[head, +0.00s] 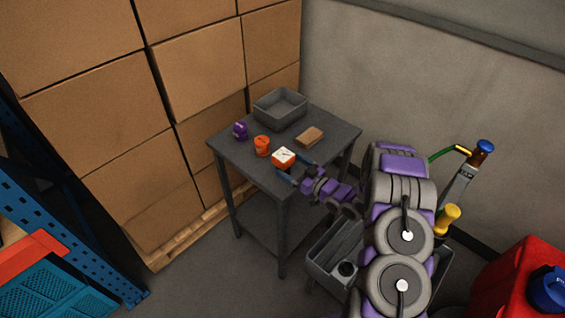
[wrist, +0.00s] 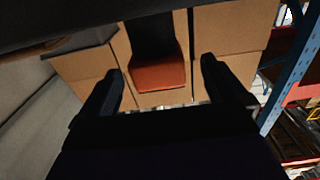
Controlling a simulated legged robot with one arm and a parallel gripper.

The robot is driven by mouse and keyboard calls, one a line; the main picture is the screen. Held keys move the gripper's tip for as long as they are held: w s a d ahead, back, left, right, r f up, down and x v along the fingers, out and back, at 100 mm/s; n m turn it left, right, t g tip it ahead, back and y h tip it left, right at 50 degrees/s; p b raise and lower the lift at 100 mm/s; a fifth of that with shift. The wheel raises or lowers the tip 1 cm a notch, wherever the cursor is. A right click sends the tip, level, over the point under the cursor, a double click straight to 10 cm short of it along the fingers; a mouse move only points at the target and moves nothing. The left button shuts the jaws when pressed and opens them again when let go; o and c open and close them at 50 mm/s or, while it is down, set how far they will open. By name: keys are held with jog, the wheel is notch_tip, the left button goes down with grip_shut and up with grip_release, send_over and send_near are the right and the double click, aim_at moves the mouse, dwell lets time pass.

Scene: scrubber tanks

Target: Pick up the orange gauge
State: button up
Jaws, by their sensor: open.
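The orange gauge (head: 284,157), a small block with a white face, sits near the front edge of the dark grey table (head: 235,155). My gripper (head: 296,174) is open at that edge, its fingers reaching toward the gauge from the front right. In the wrist view, an orange block, seemingly the gauge (wrist: 160,78), shows between and beyond the two dark fingers of my gripper (wrist: 160,88). A dark part adjoins its orange end. I see no finger clearly touching it.
An orange round object (head: 262,146) stands close left of the gauge, with a purple object (head: 240,130) beyond it. A brown block (head: 309,137) and a grey bin (head: 280,108) are farther back. Stacked cardboard boxes (head: 100,110) stand behind the table's left side.

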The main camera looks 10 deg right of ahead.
aim_at(283, 158)
jog(key=shift+w+a+r, duration=0.1)
jog(key=shift+w+a, duration=0.3)
jog(key=w, duration=0.1)
jog(key=w+a+b, duration=0.1)
jog(key=w, duration=0.1)
jog(key=shift+w+a+r+b, duration=0.1)
jog(key=shift+r+b, duration=0.05)
jog(key=shift+b, duration=0.15)
jog(key=shift+w+a+r, duration=0.1)
jog(key=shift+a, duration=0.35)
jog(key=shift+c, duration=1.1)
jog(key=shift+d, duration=0.3)
jog(key=c, duration=0.6)
jog(key=shift+a, duration=0.15)
jog(key=shift+c, duration=1.2)
